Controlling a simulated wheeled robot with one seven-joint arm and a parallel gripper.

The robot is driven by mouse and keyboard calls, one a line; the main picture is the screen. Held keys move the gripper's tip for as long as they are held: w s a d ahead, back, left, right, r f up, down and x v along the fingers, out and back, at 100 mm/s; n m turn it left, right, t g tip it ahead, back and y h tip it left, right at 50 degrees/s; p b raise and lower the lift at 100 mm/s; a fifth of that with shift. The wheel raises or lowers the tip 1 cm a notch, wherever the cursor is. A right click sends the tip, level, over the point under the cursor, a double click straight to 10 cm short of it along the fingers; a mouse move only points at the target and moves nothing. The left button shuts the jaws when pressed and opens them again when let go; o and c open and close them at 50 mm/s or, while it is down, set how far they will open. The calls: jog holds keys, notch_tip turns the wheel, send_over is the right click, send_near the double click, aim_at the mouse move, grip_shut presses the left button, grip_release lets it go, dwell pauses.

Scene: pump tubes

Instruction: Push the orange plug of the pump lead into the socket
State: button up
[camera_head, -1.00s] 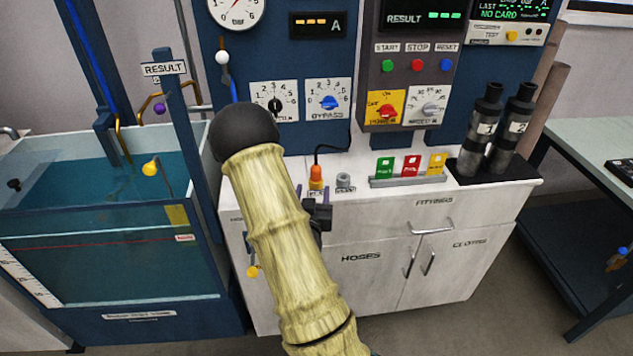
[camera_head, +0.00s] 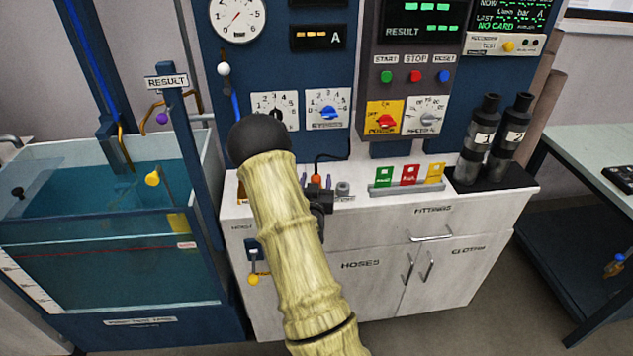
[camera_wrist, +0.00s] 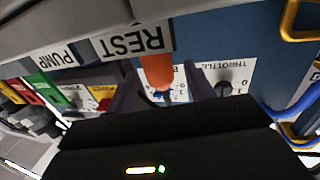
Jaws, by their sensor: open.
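The orange plug (camera_head: 316,179) stands upright at the left end of the cabinet top, its black lead curving up behind it. In the wrist view the plug (camera_wrist: 157,70) is between my two purple fingers, beside the label REST (camera_wrist: 135,41). My gripper (camera_head: 317,182) is open, one finger on each side of the plug, with gaps visible. A grey round socket (camera_head: 343,188) is just right of the plug. In the wrist view a PUMP label (camera_wrist: 55,58) shows, but I cannot make out the socket there. My gripper body hides the plug's lower part in the head view.
A rack of green, red and yellow cards (camera_head: 410,181) stands right of the socket. Two black cylinders (camera_head: 480,145) are farther right. The blue panel (camera_head: 335,75) rises behind. A water tank (camera_head: 100,230) is at left.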

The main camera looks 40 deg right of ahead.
aim_at(317, 174)
jog(key=x, duration=0.3)
jog(key=shift+w+d, duration=0.15)
dwell(0.3)
jog(key=c, duration=1)
